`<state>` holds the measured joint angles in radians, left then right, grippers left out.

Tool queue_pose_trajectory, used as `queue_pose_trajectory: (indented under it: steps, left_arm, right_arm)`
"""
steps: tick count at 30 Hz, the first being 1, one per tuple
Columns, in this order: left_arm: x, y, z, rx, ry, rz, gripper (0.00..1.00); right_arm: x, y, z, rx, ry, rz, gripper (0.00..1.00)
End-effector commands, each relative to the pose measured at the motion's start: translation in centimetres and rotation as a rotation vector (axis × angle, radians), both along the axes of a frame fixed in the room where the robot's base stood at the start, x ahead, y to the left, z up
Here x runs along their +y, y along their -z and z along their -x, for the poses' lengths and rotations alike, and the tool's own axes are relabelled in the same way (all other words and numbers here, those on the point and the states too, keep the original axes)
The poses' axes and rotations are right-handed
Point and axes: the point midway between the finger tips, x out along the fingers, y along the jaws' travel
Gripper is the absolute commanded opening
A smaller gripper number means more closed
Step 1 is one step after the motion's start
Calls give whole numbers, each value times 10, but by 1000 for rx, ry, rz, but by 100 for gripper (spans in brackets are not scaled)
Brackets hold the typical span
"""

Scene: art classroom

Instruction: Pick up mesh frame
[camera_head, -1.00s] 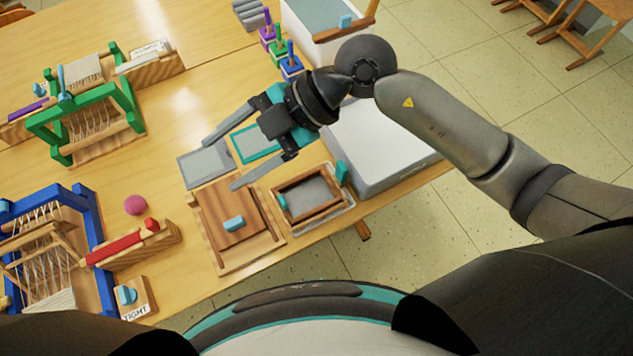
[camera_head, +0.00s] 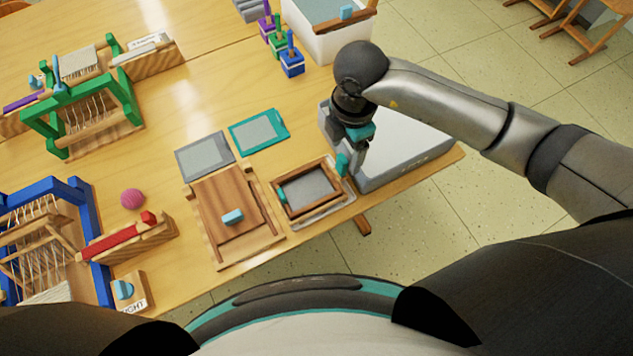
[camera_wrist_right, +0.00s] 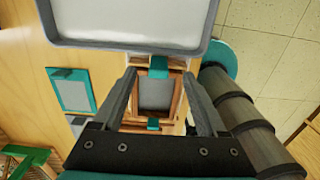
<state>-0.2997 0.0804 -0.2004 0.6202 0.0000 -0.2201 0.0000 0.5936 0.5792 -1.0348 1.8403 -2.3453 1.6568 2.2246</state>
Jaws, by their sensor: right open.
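The mesh frame (camera_head: 311,188), a wooden rim around a grey mesh with teal tabs on opposite sides, lies on the table near its front edge. It also shows between my fingers in the right wrist view (camera_wrist_right: 155,94). My right gripper (camera_head: 352,158) points down at the frame's right end, by its right teal tab (camera_head: 342,164). In the right wrist view the fingers (camera_wrist_right: 159,74) are apart, with a teal tab (camera_wrist_right: 158,66) between their tips. In the head view the fingertips are mostly hidden. My left gripper is not in view.
A white basin (camera_head: 405,150) stands close to the right of the frame. A wooden board (camera_head: 238,200) with a light blue handle lies close on the left. A grey screen (camera_head: 205,157) and a teal-framed screen (camera_head: 259,132) lie flat behind. Looms stand farther left.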

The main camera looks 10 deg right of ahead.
Motion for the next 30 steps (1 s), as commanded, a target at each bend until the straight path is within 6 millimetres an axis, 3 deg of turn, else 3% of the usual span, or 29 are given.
queue_pose_trajectory:
  steps: [3,8,18,26,30]
  left_arm:
    - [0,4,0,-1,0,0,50]
    - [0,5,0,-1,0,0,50]
    - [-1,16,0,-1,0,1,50]
    - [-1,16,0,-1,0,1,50]
    - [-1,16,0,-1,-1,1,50]
  right_arm:
    - [0,15,0,0,0,-1,75]
    - [1,24,0,1,0,-1,75]
    - [4,69,0,1,-1,-2,75]
    - [4,72,0,-1,-1,-1,75]
    - [4,71,0,0,-1,-2,63]
